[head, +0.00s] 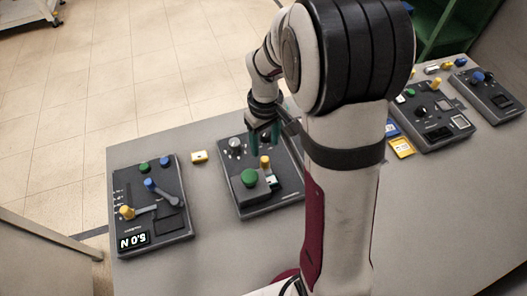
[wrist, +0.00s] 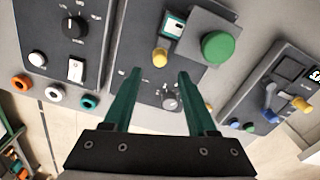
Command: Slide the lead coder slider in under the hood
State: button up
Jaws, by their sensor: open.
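The middle panel (head: 282,205) carries a yellow knob (head: 265,161), which looks like the slider's handle, though no label is readable. It also shows in the wrist view (wrist: 160,58), just beyond my fingertips. A raised grey block (wrist: 188,48), perhaps the hood, bears a large green button (wrist: 218,47); a small white and teal window (wrist: 173,24) lies beside it. My gripper (head: 265,143) is open and empty above the panel's far part. In the wrist view its teal fingers (wrist: 158,74) are apart, with a silver dial (wrist: 170,100) showing between them.
The left panel (head: 172,226) has a blue lever, a yellow knob and a display. A small yellow and white block (head: 199,157) lies between the panels. More panels (head: 428,118) and small blocks stand at the right. Bare table (head: 215,250) lies in front.

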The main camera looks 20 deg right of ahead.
aim_at(265, 159)
notch_tip(265, 159, down, 8)
jog(key=shift+r, duration=0.15)
grip_shut()
dwell(0.3)
dwell(1.1)
